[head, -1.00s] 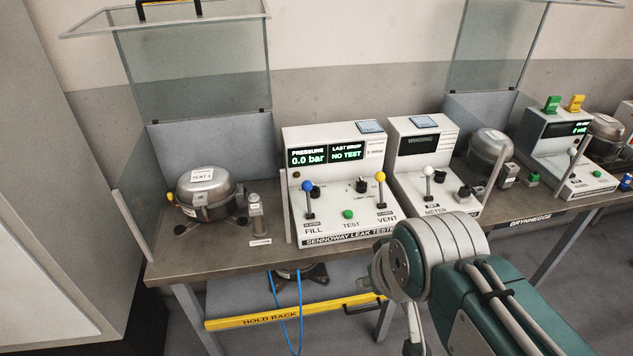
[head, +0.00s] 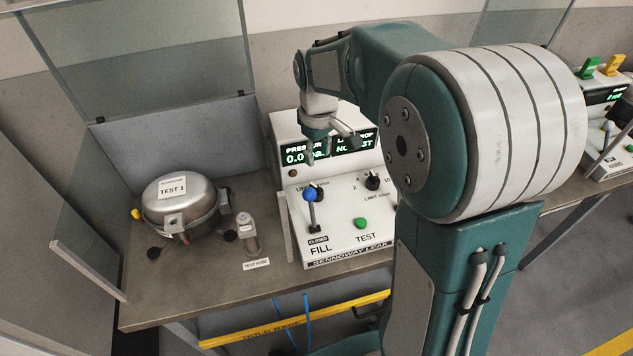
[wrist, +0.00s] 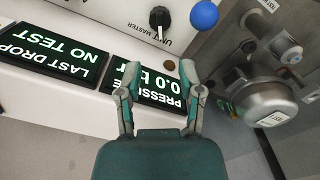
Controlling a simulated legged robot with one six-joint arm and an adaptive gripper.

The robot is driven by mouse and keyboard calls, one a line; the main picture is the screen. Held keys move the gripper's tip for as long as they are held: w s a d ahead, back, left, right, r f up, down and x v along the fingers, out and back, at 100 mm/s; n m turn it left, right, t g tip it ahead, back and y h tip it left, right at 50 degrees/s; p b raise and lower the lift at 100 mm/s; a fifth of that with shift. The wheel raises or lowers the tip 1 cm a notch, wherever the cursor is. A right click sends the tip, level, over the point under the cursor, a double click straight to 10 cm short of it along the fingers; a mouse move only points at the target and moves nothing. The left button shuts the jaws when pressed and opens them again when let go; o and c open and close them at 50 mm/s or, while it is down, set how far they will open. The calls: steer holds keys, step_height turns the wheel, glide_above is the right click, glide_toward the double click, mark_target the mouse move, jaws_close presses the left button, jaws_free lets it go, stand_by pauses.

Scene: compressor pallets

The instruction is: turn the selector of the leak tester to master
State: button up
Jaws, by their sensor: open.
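The leak tester (head: 345,250) is a white console on the bench with a dark display reading 0.0 bar and NO TEST. Its selector (wrist: 158,20) is a black knob at the top of the wrist view, with the words UNIT and MASTER beside it. I cannot tell for sure which word it points to. In the head view it is largely hidden behind the blue ball lever (head: 310,196). My gripper (wrist: 163,82) is open and empty, its fingers over the display, apart from the selector. In the head view my gripper (head: 331,150) hangs in front of the display.
The blue ball (wrist: 204,14) stands close beside the selector. A green TEST button (head: 361,223) and a black limit knob (head: 372,180) are on the panel. A TEST 1 compressor (head: 180,205) and a test hose fitting (head: 247,232) stand to the left. My arm hides the panel's right side.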

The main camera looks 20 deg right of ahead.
mark_target(318, 188)
step_height(318, 188, down, 11)
steer(key=shift+r, duration=0.1)
stand_by(0.3)
jaws_close()
